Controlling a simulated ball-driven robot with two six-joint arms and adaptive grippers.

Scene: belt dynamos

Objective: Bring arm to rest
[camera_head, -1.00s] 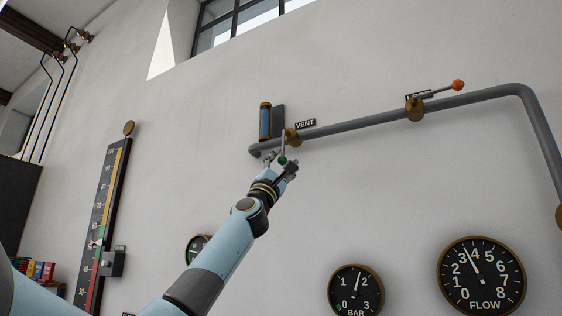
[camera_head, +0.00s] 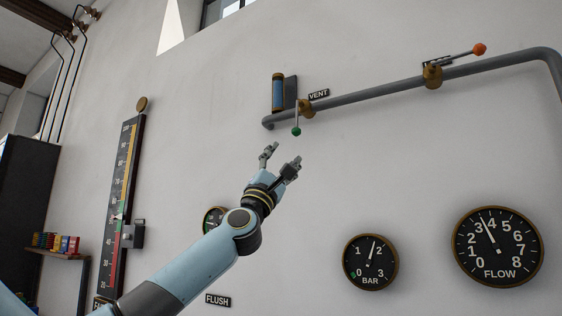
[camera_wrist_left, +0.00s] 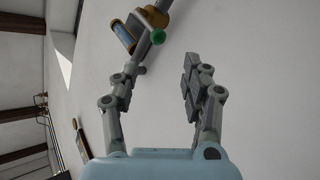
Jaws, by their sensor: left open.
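My left arm reaches up from the lower left in the head view. Its gripper (camera_head: 281,160) is open and empty, just below the vent valve lever with the green knob (camera_head: 296,132) and apart from it. The lever hangs down from a brass fitting on the grey pipe, beside the VENT label (camera_head: 318,94). In the left wrist view the open fingers (camera_wrist_left: 160,90) have bare wall between them, and the green knob (camera_wrist_left: 158,37) shows beyond them. My right gripper is in neither view.
The grey pipe (camera_head: 380,93) runs along the wall, with an orange-knobbed lever (camera_head: 479,49) pointing right. A BAR gauge (camera_head: 370,262), a FLOW gauge (camera_head: 497,247) and a tall scale (camera_head: 122,200) hang on the wall. A small shelf (camera_head: 60,255) holds coloured items.

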